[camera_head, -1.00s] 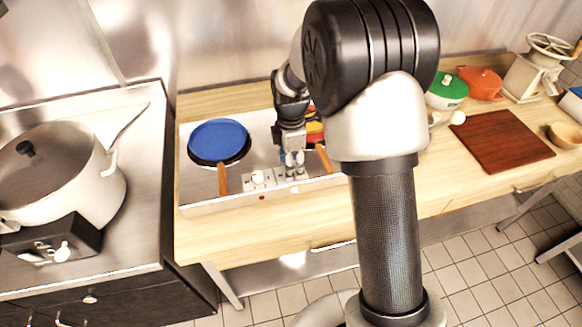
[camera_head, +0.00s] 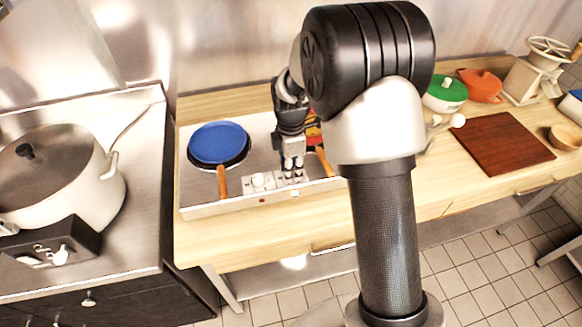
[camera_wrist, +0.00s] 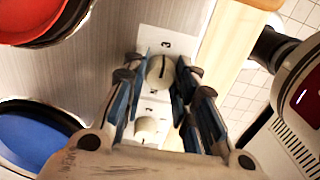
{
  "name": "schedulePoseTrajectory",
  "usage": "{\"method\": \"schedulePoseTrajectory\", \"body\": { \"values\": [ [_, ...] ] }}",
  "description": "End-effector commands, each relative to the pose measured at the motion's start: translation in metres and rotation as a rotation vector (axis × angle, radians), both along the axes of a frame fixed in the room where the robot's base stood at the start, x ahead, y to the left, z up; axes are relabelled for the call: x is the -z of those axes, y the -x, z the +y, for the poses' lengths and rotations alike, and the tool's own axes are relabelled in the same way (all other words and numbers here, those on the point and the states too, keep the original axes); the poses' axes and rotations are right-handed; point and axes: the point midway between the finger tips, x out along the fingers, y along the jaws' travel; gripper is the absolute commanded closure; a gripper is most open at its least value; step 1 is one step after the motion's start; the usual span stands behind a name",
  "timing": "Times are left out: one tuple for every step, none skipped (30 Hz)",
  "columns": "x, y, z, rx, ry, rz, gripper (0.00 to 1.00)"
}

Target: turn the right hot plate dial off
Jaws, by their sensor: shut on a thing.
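My gripper (camera_wrist: 160,88) is shut on the right hot plate dial (camera_wrist: 160,72), a round pale knob with a dark pointer line, on a white label plate. The line runs roughly up and down in the wrist view. The left dial (camera_wrist: 146,128) is apart from the fingers, lower in the wrist view; it also shows in the head view (camera_head: 259,181). In the head view my gripper (camera_head: 293,170) reaches down onto the front panel of the hot plate (camera_head: 195,205), and the right dial is mostly hidden there.
A blue pan (camera_head: 218,143) with a wooden handle sits on the left burner. A red pan (camera_wrist: 30,20) sits on the right burner, mostly behind my arm in the head view. A large pot (camera_head: 60,185) stands at left. A brown cutting board (camera_head: 502,142) lies at right.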

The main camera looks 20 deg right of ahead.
Motion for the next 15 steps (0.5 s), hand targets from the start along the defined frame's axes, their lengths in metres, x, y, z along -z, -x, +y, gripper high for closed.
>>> {"method": "schedulePoseTrajectory", "body": {
  "values": [
    [0.0, 0.0001, 0.0, 0.0, 0.0, 0.0, 0.93],
    [0.0, 0.0001, 0.0, 0.0, 0.0, 0.0, 0.95],
    [0.0, 0.0001, 0.0, 0.0, 0.0, 0.0, 0.97],
    [0.0, 0.0001, 0.0, 0.0, 0.0, 0.0, 0.98],
    [0.0, 0.0001, 0.0, 0.0, 0.0, 0.0, 0.98],
    [-0.0001, 0.0001, 0.0, 0.002, 0.0, 0.0, 0.98],
    [-0.0001, 0.0001, 0.0, 0.003, 0.0, 0.0, 0.98],
    [-0.0001, 0.0002, 0.0, 0.006, 0.0, 0.0, 0.98],
    [-0.0002, 0.0002, 0.0, 0.011, 0.0, 0.001, 0.98],
    [-0.0003, 0.0002, 0.0, 0.016, 0.0, 0.001, 0.98],
    [-0.0004, 0.0002, 0.0, 0.023, 0.0, 0.001, 0.98],
    [-0.0005, 0.0002, 0.0, 0.035, 0.0, 0.001, 0.98],
    [-0.0006, 0.0002, 0.0, 0.046, 0.0, 0.001, 0.98],
    [-0.0007, 0.0002, 0.0, 0.058, 0.0, 0.001, 0.98],
    [-0.0008, 0.0003, 0.0, 0.078, 0.0, 0.001, 0.98]
  ]
}}
